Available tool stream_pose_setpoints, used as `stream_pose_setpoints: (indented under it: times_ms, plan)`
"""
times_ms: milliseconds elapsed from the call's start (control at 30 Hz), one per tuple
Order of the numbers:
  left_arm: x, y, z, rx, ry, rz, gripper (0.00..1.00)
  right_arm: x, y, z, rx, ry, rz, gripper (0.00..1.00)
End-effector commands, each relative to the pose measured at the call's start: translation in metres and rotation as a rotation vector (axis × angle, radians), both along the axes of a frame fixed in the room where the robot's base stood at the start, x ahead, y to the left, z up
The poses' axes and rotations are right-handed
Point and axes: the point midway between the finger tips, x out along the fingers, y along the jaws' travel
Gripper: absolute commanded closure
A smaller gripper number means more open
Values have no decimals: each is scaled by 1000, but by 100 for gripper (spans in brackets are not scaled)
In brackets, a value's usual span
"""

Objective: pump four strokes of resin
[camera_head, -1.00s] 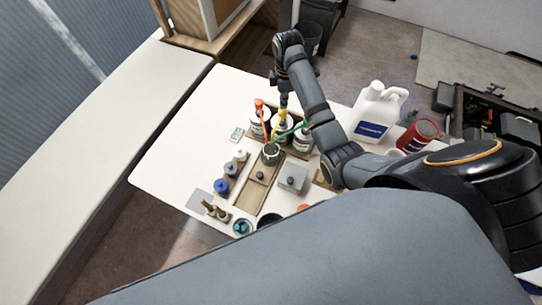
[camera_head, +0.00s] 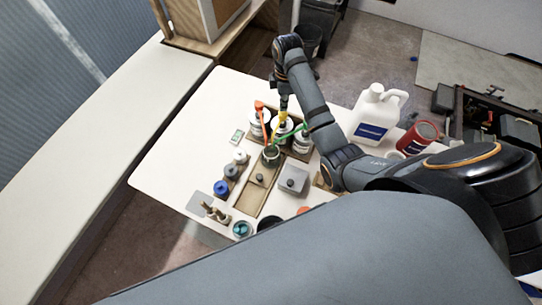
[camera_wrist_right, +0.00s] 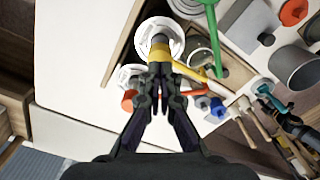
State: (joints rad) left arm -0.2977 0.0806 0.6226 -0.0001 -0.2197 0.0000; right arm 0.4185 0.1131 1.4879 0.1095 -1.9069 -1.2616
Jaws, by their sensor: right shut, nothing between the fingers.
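Three white pump bottles stand in a wooden tray at the back of the table, with orange (camera_head: 260,105), yellow (camera_head: 283,118) and green (camera_head: 291,131) pump heads. A small cup (camera_head: 271,153) stands in front, by the spouts. My right gripper (camera_head: 284,98) points down from above onto the yellow pump. In the right wrist view its shut, empty fingers (camera_wrist_right: 160,72) are at the top of the yellow pump head (camera_wrist_right: 159,52) and appear to touch it. The yellow spout reaches toward the cup (camera_wrist_right: 203,66). My left gripper is not in view.
A white jug (camera_head: 373,118) and a red can (camera_head: 419,136) stand at the right. Small bottles, including a blue-capped one (camera_head: 221,188), a grey block (camera_head: 292,180) and brushes (camera_head: 215,213) lie nearer. The table's left part (camera_head: 185,150) is clear.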

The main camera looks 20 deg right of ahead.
Motion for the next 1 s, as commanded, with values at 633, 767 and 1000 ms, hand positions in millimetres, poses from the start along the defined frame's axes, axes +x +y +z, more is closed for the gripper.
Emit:
stream_pose_setpoints:
  times_ms: [633,767,1000]
  plan:
    - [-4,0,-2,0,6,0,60,0,0,-11,0,1,0,100]
    - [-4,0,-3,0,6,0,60,0,0,-15,0,0,0,100]
    - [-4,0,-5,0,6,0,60,-1,0,-24,0,2,0,100]
